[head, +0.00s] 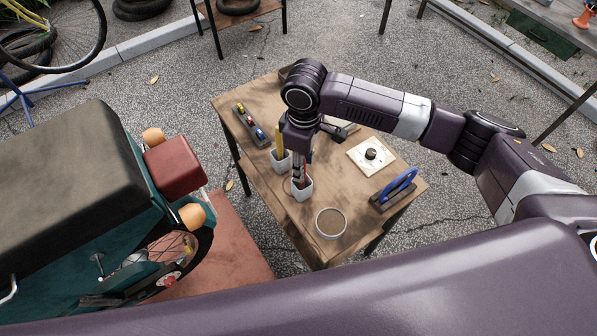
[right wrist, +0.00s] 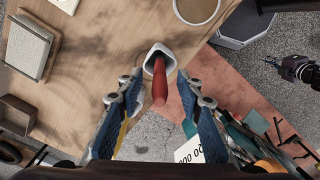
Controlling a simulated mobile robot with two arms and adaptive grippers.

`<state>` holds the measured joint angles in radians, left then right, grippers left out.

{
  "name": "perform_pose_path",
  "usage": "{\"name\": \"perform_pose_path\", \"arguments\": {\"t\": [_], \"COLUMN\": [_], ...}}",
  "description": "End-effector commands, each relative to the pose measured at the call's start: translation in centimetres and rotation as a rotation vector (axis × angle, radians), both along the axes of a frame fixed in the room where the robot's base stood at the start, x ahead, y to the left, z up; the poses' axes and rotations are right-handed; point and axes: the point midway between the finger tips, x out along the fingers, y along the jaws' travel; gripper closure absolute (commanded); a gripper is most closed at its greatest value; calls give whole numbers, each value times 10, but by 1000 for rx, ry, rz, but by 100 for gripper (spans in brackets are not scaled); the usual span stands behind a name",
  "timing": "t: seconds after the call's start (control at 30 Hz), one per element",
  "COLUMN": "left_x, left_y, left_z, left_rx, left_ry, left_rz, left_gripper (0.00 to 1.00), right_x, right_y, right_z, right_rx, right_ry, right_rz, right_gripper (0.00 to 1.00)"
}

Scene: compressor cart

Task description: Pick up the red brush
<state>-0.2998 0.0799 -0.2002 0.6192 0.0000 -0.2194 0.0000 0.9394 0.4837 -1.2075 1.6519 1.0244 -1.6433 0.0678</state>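The red brush (right wrist: 159,82) stands handle up in a white cup (right wrist: 150,62) in the right wrist view. The cup (head: 302,192) also shows on the wooden table in the head view. My right gripper (right wrist: 160,74) is open, with one finger on each side of the red handle and visible gaps between. In the head view my right gripper (head: 299,172) points down over the cup and hides most of the brush. A small dark gripper, apparently my left one (right wrist: 300,68), is at the right edge of the right wrist view, too small to read.
A second white cup (head: 281,161) with a yellow-handled item stands close beside. A round tin (head: 331,223), a blue-handled tool (head: 397,188), a white plate with a dark knob (head: 360,166) and a small-parts tray (head: 251,126) share the table. A motorbike (head: 70,190) stands left.

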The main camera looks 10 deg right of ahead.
Motion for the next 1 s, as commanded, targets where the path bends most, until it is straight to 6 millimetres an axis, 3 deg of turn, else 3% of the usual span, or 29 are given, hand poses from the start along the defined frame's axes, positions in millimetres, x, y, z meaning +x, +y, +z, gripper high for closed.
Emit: {"name": "perform_pose_path", "arguments": {"t": [0.33, 0.67, 0.93, 1.0], "left_x": [0, 0, 0, 1], "left_y": [0, 0, -1, -1], "left_z": [19, 19, 19, 19], "left_rx": [0, 0, -1, -1], "left_ry": [0, 0, 0, 0], "left_rz": [0, 0, 0, 0], "left_gripper": [100, 100, 100, 100], "right_x": [2, 2, 2, 2], "right_y": [3, 3, 2, 2], "right_z": [-46, -54, -54, -54], "right_rx": [-1, -1, -1, -1], "right_ry": [1, -1, -1, -1], "right_rz": [1, 2, 2, 2], "right_gripper": [66, 67, 97, 100]}}
